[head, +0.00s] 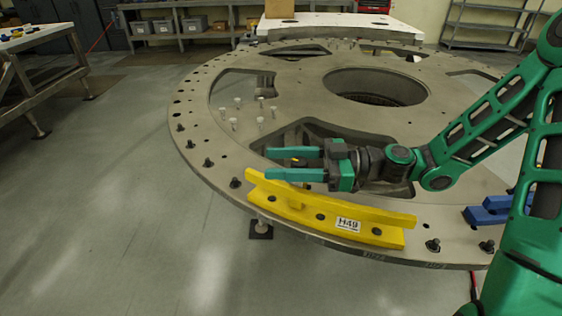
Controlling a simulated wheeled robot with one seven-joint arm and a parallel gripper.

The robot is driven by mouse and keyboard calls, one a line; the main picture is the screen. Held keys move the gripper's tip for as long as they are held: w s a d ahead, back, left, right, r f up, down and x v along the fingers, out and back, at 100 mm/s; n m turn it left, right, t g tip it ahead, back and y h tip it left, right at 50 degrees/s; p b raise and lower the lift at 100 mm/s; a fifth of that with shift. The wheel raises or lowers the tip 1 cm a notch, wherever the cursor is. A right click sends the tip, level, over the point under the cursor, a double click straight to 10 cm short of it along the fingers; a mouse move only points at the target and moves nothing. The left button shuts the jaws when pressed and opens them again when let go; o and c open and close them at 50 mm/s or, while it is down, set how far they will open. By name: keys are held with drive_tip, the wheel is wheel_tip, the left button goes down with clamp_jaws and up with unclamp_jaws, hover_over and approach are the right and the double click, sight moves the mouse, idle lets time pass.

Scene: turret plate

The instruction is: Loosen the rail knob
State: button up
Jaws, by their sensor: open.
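A yellow rail (385,237) with an "H49" label lies along the near edge of the round turret plate (225,120). Dark round bolt heads show along the rail's lower flange. My gripper (269,163) is open, its two green fingers pointing left, just above and behind the rail's left half. A small dark and yellow piece (298,162) shows between the fingers; I cannot tell what it belongs to.
Black bolts (235,183) stand along the plate's rim. Several pale bolts (233,123) stand on the plate beyond my gripper. A blue rail piece (488,213) lies at the right. The plate has large cutouts. A metal table (45,90) stands at the left; the floor between is clear.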

drive_tip(key=c, duration=1)
drive_tip(key=shift+c, duration=0.2)
